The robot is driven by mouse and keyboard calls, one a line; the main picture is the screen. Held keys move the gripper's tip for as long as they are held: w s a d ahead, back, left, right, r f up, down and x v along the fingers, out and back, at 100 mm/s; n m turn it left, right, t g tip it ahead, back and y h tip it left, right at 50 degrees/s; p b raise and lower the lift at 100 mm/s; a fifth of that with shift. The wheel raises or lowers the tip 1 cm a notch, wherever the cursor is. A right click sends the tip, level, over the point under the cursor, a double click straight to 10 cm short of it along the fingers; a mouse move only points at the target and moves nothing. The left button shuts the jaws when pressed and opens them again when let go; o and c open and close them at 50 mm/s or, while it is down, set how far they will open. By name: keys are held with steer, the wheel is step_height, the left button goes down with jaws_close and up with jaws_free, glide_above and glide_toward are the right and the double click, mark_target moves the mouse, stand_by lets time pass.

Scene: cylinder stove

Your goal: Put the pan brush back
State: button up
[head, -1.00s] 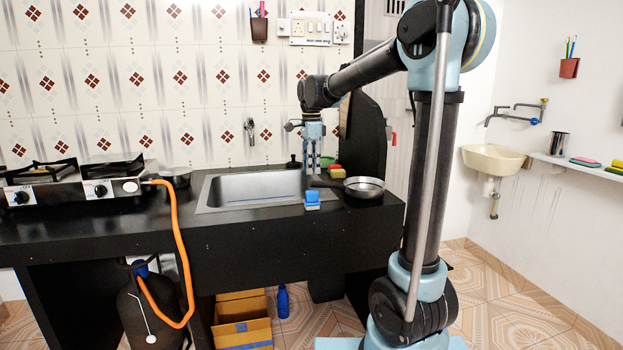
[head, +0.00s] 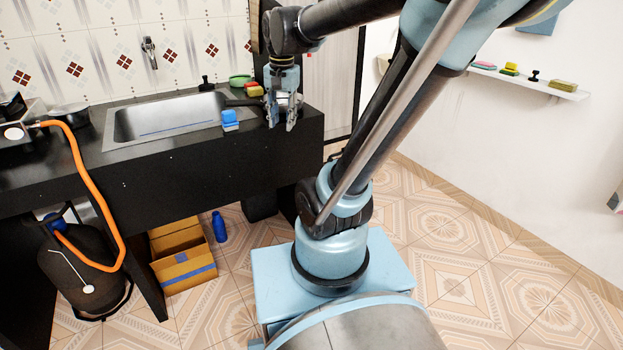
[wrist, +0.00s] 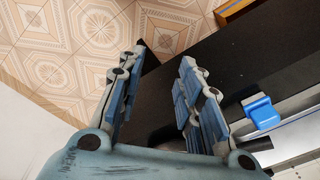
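My gripper (head: 282,124) hangs over the counter's right end with its fingers pointing down. In the wrist view the two fingers (wrist: 162,70) are spread apart, with no object clearly held between them. A small blue block-like item with a pale base (head: 230,118), possibly a brush or scrubber, sits on the counter's front edge left of my gripper; it also shows in the wrist view (wrist: 262,112), outside the right finger. A black knobbed item (head: 206,84) stands behind the sink, and another (head: 533,76) is on the wall shelf. I cannot tell which is the pan brush.
The sink (head: 160,119) lies left of my gripper. A dark handle (head: 243,102) reaches toward my gripper; the pan itself is mostly hidden. A green bowl (head: 240,80) and stacked sponges (head: 254,90) sit behind. The wall shelf (head: 540,88) holds several small items.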

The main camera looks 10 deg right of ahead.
steer(key=s+d+f+n, duration=0.2)
steer(key=s+f+n, duration=0.1)
steer(key=s+f, duration=0.3)
steer(key=s+d+f+n+t, duration=0.1)
steer(key=s+d+f+n, duration=0.2)
steer(key=s+f, duration=0.4)
steer(key=shift+d+f+n, duration=0.3)
steer(key=shift+d+f, duration=0.05)
steer(key=shift+f, duration=0.05)
